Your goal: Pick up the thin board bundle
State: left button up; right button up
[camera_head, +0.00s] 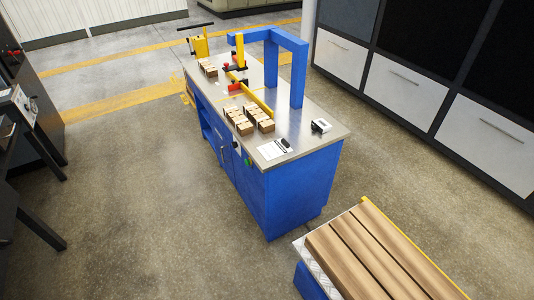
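A stack of long brown boards or cardboard slabs (362,252) lies side by side on a low blue and metal stand (310,267) at the bottom right; its near end is cut off by the frame. Small bundles of light brown pieces (239,120) stand in two groups on the near part of the blue workbench, and another small group (208,67) sits at its far end. I cannot tell which of these is the thin board bundle. Neither of my grippers is in view.
White-fronted cabinets (403,93) line the right. Dark equipment stands left. Open concrete floor lies front left.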

aim_at(241, 125)
jog(key=z, duration=0.7)
jog(key=i+j+z, duration=0.15)
jog(key=j+z, duration=0.8)
jog(key=j, duration=0.2)
jog(key=j+z, duration=0.5)
jog(key=j, duration=0.15)
